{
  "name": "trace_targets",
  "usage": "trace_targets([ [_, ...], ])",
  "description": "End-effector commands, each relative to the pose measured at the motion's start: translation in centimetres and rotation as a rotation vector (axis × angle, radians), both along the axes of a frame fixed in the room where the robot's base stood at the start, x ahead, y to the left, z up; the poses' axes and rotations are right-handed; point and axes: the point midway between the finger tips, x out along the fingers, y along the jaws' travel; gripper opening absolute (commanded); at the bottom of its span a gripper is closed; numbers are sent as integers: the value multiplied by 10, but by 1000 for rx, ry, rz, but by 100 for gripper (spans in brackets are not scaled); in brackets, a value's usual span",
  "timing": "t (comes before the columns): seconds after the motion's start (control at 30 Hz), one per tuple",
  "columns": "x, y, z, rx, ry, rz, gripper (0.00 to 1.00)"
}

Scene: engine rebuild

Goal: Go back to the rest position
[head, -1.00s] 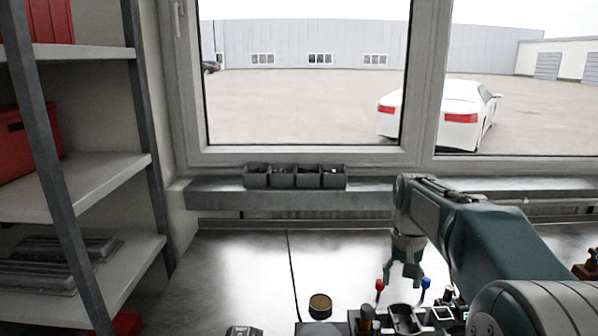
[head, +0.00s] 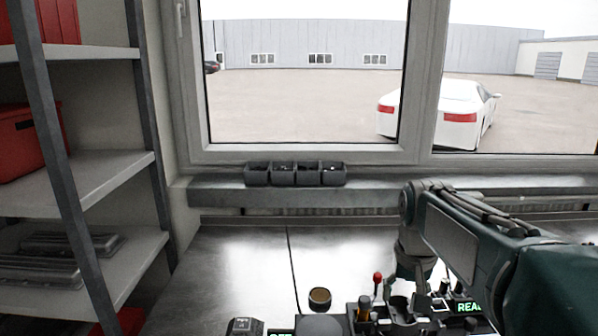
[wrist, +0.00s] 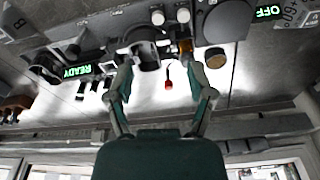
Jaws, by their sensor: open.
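My gripper (head: 410,274) hangs down over the right part of the bench, above the back of the cluster of devices. In the wrist view its two fingers (wrist: 163,78) are spread apart with nothing held between them. A red-topped stick (head: 377,278) stands just left of the gripper in the head view. The red tip (wrist: 168,85) shows between the fingers in the wrist view, apart from both. My forearm crosses the right side of the head view and hides part of the bench.
A brown-topped round jar (head: 320,299) and a dark device (head: 244,326) stand left of the cluster. A green READY display (head: 468,307) is lit at right. Small dark bins (head: 295,174) sit on the windowsill ledge. Shelving (head: 95,180) stands at left. The left bench surface is clear.

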Motion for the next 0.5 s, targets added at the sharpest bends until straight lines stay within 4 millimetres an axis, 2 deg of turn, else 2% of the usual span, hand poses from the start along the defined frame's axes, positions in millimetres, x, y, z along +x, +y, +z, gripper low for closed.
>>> trace_targets([
  [0.23, -69, 15, 6, -14, -125, 58, 69],
  [0.5, -140, 28, -13, -30, -263, 122, 69],
])
